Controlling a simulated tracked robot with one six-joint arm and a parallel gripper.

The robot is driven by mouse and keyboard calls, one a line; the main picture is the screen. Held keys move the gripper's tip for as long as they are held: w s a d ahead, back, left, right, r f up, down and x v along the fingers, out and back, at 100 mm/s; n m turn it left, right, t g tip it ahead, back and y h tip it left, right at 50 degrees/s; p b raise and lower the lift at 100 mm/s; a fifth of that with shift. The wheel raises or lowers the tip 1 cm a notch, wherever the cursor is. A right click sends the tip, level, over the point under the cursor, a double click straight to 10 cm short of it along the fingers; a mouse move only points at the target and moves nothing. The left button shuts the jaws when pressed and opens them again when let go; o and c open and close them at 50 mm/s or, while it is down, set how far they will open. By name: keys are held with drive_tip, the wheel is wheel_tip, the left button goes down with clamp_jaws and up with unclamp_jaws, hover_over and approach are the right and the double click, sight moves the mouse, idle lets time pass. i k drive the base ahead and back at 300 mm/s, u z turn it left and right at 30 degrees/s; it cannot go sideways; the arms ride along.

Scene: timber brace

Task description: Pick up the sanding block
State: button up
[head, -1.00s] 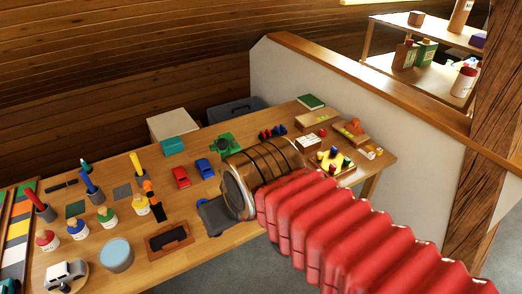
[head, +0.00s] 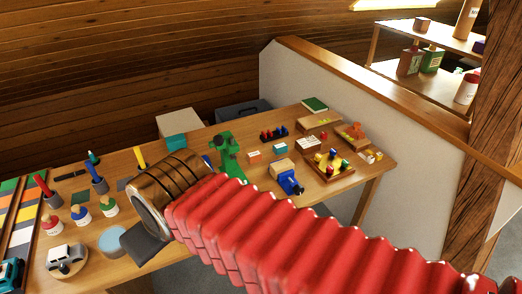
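I cannot pick out the sanding block with certainty. A small orange-brown block (head: 253,156) and a tan wooden block (head: 282,168) lie on the right half of the workbench (head: 352,182), but neither is clearly it. The wrist and arm cover the middle front of the bench.
A green tool (head: 226,158) stands behind my wrist, with a blue vise (head: 291,183) to its right.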

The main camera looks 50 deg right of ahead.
sight(282, 148)
drive_tip(key=u, duration=1.6)
drive_tip(key=k, duration=1.15)
drive_tip(key=z, duration=1.9)
